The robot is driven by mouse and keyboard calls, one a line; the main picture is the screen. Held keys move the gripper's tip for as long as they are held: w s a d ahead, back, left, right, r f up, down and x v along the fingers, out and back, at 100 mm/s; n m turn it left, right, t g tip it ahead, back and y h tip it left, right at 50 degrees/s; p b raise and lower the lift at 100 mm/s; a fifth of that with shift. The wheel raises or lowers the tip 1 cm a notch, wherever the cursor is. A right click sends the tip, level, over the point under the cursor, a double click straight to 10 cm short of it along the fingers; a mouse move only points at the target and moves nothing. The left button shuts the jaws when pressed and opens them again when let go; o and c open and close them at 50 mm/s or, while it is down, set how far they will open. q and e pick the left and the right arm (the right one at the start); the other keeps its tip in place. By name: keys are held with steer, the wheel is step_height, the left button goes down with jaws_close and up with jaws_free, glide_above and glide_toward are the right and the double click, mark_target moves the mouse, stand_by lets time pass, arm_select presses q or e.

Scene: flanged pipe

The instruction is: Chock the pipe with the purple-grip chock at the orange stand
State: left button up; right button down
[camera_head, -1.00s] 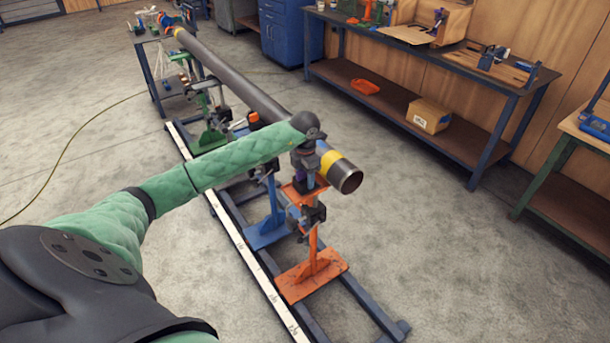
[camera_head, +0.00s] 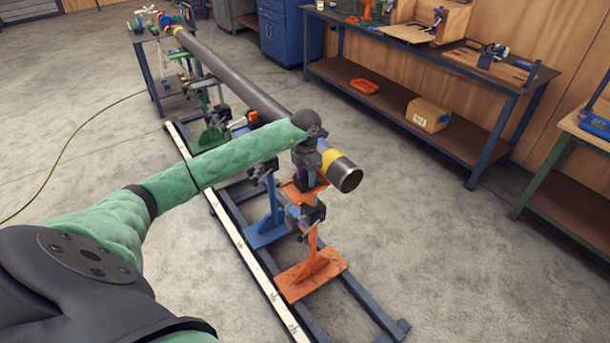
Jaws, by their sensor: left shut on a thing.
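The long dark pipe (camera_head: 240,88) runs from the far table toward me and has a yellow band near its open near end. The orange stand (camera_head: 310,265) is under that near end. My left gripper (camera_head: 308,178) points down beside the pipe, just above the top of the orange stand. It is shut on the purple-grip chock (camera_head: 299,172), of which only a small purple bit shows; the gripper hides the rest. I cannot tell whether the chock touches the pipe. My right gripper is not in view.
A blue stand (camera_head: 268,228) and a green stand (camera_head: 208,135) hold the pipe farther along. The stands are on a dark rail frame (camera_head: 352,290) with a white scale strip (camera_head: 262,275). A workbench (camera_head: 440,60) stands at the back right. The floor right of the frame is clear.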

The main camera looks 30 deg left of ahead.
arm_select(q)
steer(key=shift+w+d+b, duration=0.25)
steer(key=shift+w+b, duration=0.15)
steer(key=shift+w, duration=0.15)
steer(key=shift+w+d+b, duration=0.2)
steer(key=shift+w+b, duration=0.15)
steer(key=shift+w, duration=0.2)
stand_by(0.4)
steer(key=o, duration=1.2)
steer(key=shift+c, duration=0.2)
steer(key=shift+r, duration=0.1)
steer(key=shift+s+a+r+p, duration=0.15)
steer(key=shift+r+p, duration=0.15)
steer(key=shift+r, duration=0.85)
steer(key=shift+s+r+p, duration=0.2)
steer(key=shift+r+p, duration=0.1)
steer(key=shift+r, duration=0.8)
steer(key=shift+s+a+r+p, duration=0.15)
steer(key=shift+r+p, duration=0.15)
steer(key=shift+r, duration=0.85)
steer(key=shift+d, duration=0.1)
